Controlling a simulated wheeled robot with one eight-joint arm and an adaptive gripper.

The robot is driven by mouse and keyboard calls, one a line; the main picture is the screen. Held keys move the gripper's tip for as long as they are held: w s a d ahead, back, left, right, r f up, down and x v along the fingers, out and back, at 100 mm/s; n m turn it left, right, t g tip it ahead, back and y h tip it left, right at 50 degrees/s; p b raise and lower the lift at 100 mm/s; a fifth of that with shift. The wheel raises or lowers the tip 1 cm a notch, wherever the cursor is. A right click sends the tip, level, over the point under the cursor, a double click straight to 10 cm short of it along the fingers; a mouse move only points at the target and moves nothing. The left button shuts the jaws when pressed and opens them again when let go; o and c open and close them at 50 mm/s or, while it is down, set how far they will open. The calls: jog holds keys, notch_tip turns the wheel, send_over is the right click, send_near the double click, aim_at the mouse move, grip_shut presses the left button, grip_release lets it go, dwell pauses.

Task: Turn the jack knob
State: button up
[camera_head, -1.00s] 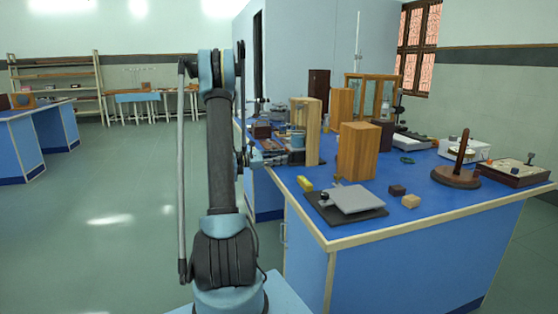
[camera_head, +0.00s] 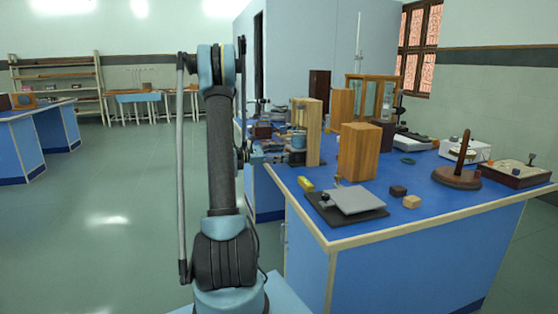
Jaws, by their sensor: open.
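The jack has a light grey top plate (camera_head: 357,200) over a wider black base, and it lies low near the front left corner of the bench. Its small dark knob (camera_head: 324,200) is at the plate's left side. My gripper (camera_head: 277,157) is small in the picture, at the bench's left edge, beyond the jack and to its left. It is open and apart from the knob. My own arm hides part of the wrist.
A wooden block (camera_head: 358,152) stands behind the jack, with a yellow piece (camera_head: 305,184) to its left. Small dark (camera_head: 398,190) and tan (camera_head: 411,202) blocks lie right of the jack. A brown stand (camera_head: 457,179) is farther right. Floor left of the bench is clear.

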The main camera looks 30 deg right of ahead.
notch_tip(320, 180, up, 8)
jog(key=shift+f, duration=0.2)
jog(key=shift+w+a, duration=0.1)
jog(key=shift+w, duration=0.05)
jog(key=w+a+f+n, duration=0.2)
jog(key=a+f, duration=0.3)
jog(key=a, duration=0.3)
jog(key=w+a+f+n, duration=0.25)
jog(key=a+f, duration=0.25)
jog(key=a, duration=0.4)
jog(key=x, duration=1.8)
jog(key=shift+s+a, duration=0.15)
jog(key=shift+s, duration=0.2)
jog(key=c, duration=1.1)
